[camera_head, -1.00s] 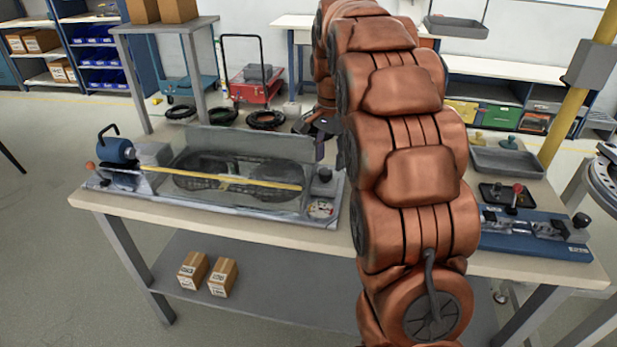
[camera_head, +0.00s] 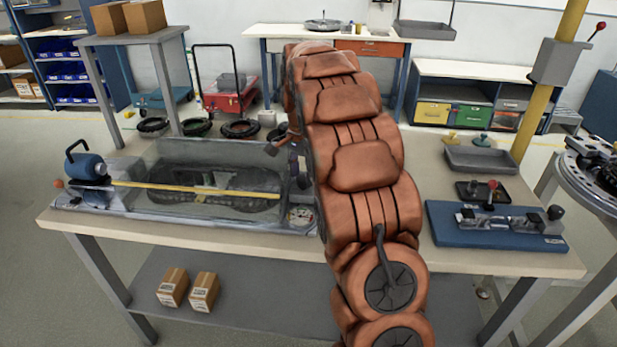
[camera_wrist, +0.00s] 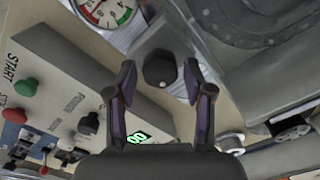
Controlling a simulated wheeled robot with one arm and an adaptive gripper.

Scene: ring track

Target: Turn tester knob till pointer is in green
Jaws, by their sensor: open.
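The tester (camera_head: 215,212) is a long bench unit with a clear cover on the left of the table. Its black round knob (camera_wrist: 159,69) shows in the wrist view, with a pale mark on its face. My gripper (camera_wrist: 160,82) is open, its two fingers on either side of the knob; I cannot tell whether they touch it. The white gauge (camera_wrist: 109,10) with numerals and coloured bands is cut by the top edge of the wrist view; where its pointer stands is unclear. The gauge shows small in the head view (camera_head: 300,215), partly beside my arm.
A grey panel (camera_wrist: 62,88) marked START, with green and red buttons and a green readout, lies left in the wrist view. A blue fixture (camera_head: 497,227) and grey tray (camera_head: 487,160) stand right on the table (camera_head: 405,258). Two boxes sit on the lower shelf.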

